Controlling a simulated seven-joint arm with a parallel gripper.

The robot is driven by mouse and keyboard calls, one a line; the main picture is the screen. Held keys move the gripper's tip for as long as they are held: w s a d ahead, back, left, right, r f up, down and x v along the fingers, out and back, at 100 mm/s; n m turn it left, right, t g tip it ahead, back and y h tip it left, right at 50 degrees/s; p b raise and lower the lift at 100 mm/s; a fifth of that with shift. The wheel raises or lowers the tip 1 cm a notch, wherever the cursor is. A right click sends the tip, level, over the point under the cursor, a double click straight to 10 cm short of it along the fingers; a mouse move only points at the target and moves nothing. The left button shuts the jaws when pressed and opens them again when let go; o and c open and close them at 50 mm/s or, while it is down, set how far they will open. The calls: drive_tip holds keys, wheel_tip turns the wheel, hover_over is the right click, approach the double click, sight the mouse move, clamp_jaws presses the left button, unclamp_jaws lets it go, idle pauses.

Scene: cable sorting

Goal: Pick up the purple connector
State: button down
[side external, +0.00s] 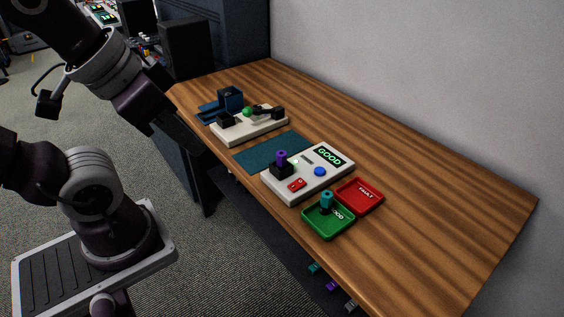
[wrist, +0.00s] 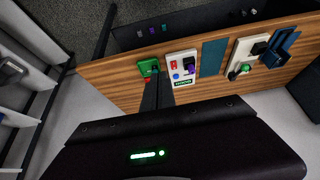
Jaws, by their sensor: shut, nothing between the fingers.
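The purple connector (side external: 281,156) stands upright in a black socket on the white tester box (side external: 330,178); the box's display reads GOOD. In the wrist view the connector (wrist: 191,70) is a small purple spot on the tester. My gripper (side external: 203,152) is shut and empty, to the left of the tester in the side view and apart from the connector. In the wrist view its long dark fingers (wrist: 156,78) are together, and they cover part of the trays.
A green tray (side external: 312,227) holds an upright teal connector (side external: 327,199). A red FAULT tray (side external: 372,192) sits beside it. A teal mat (side external: 262,152), a white fixture (side external: 240,129) with a green knob and a blue holder (side external: 230,98) lie further back. The right tabletop is clear.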

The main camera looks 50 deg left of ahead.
drive_tip(key=c, duration=1.1)
unclamp_jaws()
drive_tip(key=m+g, duration=0.6)
drive_tip(key=m, duration=0.9)
hover_over(281, 153)
drive_tip(key=f, duration=1.3)
drive_tip(key=shift+s+a+f, duration=0.15)
drive_tip(key=shift+s+a, duration=0.1)
drive_tip(key=shift+m, duration=0.3)
drive_tip(key=f, duration=0.7)
drive_tip(key=shift+w+d+f, duration=0.2)
drive_tip(key=shift+w+d, duration=0.05)
drive_tip(key=shift+w, duration=0.05)
